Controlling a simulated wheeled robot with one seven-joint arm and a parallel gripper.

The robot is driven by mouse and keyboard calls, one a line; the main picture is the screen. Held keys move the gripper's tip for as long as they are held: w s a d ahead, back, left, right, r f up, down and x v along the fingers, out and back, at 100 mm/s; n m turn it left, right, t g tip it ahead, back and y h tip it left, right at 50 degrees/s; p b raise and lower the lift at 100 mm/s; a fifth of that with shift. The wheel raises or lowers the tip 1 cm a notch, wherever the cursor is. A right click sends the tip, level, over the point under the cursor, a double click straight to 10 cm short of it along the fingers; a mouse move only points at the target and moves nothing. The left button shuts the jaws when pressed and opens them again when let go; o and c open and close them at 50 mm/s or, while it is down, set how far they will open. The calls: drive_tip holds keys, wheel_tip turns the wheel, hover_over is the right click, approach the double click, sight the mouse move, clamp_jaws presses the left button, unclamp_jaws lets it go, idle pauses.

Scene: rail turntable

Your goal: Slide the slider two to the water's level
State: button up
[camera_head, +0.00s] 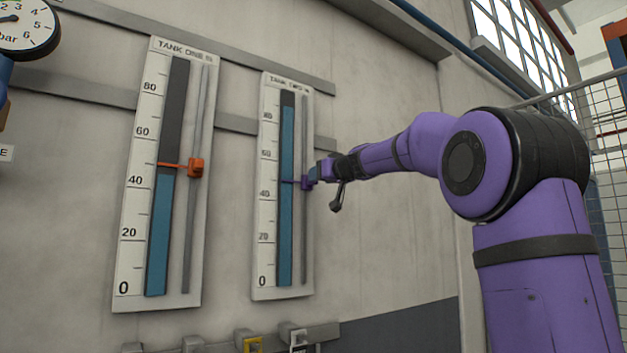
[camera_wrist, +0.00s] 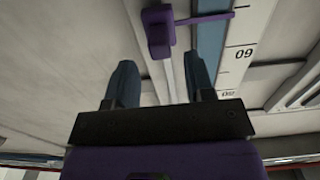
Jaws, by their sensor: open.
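Slider two, a purple block with a thin pointer (camera_head: 306,183), sits on the rail of the TANK TWO gauge (camera_head: 261,230). The blue water column (camera_head: 286,145) of tank two tops out far above the pointer, a little above the 80 mark. My gripper (camera_head: 314,175) is at the slider's right side. In the wrist view, my gripper (camera_wrist: 161,70) is open, and the purple slider (camera_wrist: 158,30) shows ahead of and between the two fingers. I cannot tell whether they touch it.
The TANK ONE gauge (camera_head: 130,240) hangs to the left, with an orange slider (camera_head: 195,167) near its water top. A round pressure dial (camera_head: 25,28) is at the upper left.

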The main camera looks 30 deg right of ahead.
drive_tip(key=shift+w+a, duration=0.15)
drive_tip(key=shift+w, duration=2.05)
clamp_jaws()
drive_tip(key=shift+s+r, duration=0.1)
drive_tip(key=shift+r, duration=0.05)
